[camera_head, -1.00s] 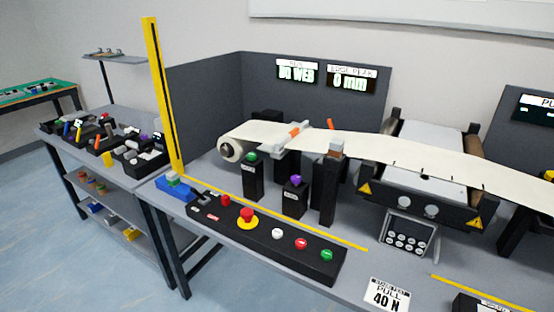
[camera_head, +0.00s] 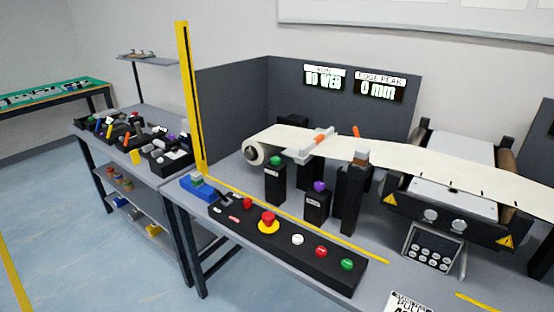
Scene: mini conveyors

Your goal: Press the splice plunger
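Neither gripper is in view. Black posts stand on the bench by the cream web (camera_head: 410,168). One post has a green knob (camera_head: 276,160) and a shorter one has a purple knob (camera_head: 319,187). The labels are too small to read, so I cannot tell which of these is the splice plunger. A white bar with an orange part (camera_head: 318,139) lies across the web near the roll (camera_head: 255,152).
A black control panel (camera_head: 285,255) with red, white and green buttons lies along the bench front. A yellow upright (camera_head: 190,100) stands at the bench's left corner. A roller machine (camera_head: 455,205) stands at right. Displays read NO WEB (camera_head: 325,77) and 0 mm (camera_head: 379,88). Floor at left is clear.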

